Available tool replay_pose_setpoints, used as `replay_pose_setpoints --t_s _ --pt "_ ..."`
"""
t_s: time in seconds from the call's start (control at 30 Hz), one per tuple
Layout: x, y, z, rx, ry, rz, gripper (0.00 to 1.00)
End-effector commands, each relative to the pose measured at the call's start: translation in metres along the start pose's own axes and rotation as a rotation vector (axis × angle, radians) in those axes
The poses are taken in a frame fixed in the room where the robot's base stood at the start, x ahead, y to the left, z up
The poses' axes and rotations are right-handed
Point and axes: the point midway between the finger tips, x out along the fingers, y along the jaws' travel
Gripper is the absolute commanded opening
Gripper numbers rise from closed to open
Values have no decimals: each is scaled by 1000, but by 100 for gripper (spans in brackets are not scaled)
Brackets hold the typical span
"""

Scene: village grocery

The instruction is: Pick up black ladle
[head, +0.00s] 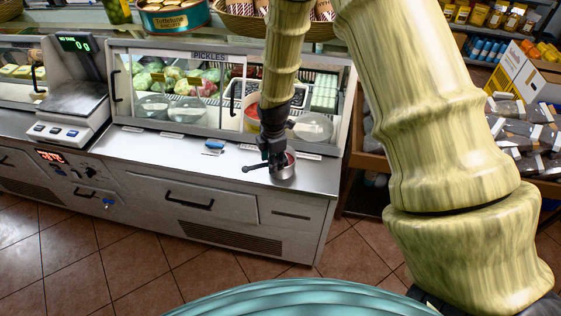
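My gripper (275,158) points down over the steel counter (230,170), at the rim of a small round metal vessel (286,170). A short dark handle with a rounded end (252,168) sticks out to the left of the gripper, low over the counter. This may be the black ladle's handle, but I cannot tell whether it belongs to a ladle or to the vessel. No ladle bowl shows clearly. My fingers are small and dark here, and the contact with the handle or vessel is hidden.
The glass pickle display case (210,55) stands close behind the gripper. A scale (75,95) stands at the left. A small blue item (214,146) lies on the counter. Shelves with packets (525,125) are at the right. The tiled floor (150,265) in front is clear.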

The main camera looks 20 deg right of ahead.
Motion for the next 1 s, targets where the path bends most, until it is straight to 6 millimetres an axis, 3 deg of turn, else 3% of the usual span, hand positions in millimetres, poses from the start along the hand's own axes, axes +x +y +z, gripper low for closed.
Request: replay_pose_setpoints --t_s 0.47,0.7,1.0 --pt "4 0 0 0 0 0 40" --pt "3 0 0 0 0 0 0" --pt "3 0 0 0 0 0 0"
